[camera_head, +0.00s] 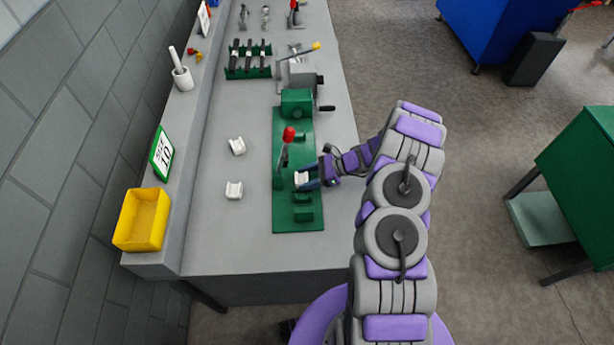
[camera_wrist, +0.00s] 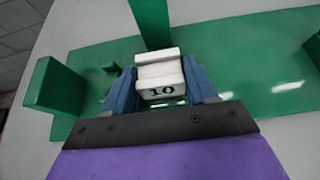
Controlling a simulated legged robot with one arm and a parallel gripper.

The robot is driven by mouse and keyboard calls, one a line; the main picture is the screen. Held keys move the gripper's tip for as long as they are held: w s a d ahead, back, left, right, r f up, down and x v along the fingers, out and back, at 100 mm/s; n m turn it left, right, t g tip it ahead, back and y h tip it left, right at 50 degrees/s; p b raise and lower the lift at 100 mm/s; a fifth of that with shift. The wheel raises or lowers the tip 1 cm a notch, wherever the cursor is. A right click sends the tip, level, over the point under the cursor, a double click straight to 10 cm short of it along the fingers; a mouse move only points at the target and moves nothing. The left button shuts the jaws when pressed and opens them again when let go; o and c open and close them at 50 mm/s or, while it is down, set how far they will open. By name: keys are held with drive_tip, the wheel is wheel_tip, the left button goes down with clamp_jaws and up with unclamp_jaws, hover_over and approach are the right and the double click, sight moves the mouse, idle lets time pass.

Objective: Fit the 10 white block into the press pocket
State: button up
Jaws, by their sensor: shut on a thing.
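The white block (camera_wrist: 160,78) marked 10 sits between the two blue fingers of my gripper (camera_wrist: 163,85) in the wrist view. My gripper is shut on it. In the head view the same block (camera_head: 301,178) shows small at the tip of my gripper (camera_head: 307,180), over the green press base (camera_head: 285,217). A green upright (camera_wrist: 151,22) stands just beyond the block. I cannot tell whether the block touches the base or sits in the pocket.
Two other white blocks (camera_head: 237,146) (camera_head: 233,190) lie on the grey bench (camera_head: 215,235) left of the press. A yellow bin (camera_head: 142,219) and a sign reading 10 (camera_head: 161,154) stand along the wall. A green rack (camera_head: 248,72) and tools are farther back.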

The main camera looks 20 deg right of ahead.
drive_tip(key=o, duration=1.3)
drive_tip(key=shift+c, duration=0.2)
drive_tip(key=p+v, duration=0.2)
drive_tip(key=v, duration=1.5)
drive_tip(key=shift+d+p, duration=0.2)
drive_tip(key=shift+p, duration=0.15)
drive_tip(key=shift+r, duration=0.1)
